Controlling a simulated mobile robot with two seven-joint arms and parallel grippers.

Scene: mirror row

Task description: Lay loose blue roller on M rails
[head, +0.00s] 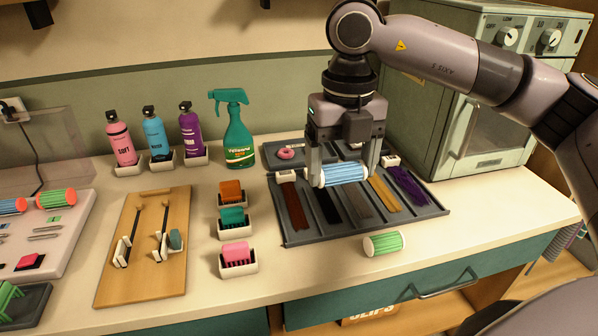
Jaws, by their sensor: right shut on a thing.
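The blue roller (345,174), with pale ends, is held lengthwise between the two fingers of my right gripper (342,177). It hangs over the dark grey compartment tray (291,236) and hides part of the tray's middle. I cannot make out a letter M, so I cannot tell which rails are the M rails. Small white blocks show at the tray's left (286,176) and right (391,160). A wooden board (172,283) at left holds dark rods and white brackets. My left gripper is not in view.
A green roller (384,243) lies on the counter before the tray. Coloured hair strands (406,187) lie in the tray. Brushes in white holders (238,260), a green spray bottle (238,132) and several bottles (155,134) stand left. A cabinet (480,125) stands behind right.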

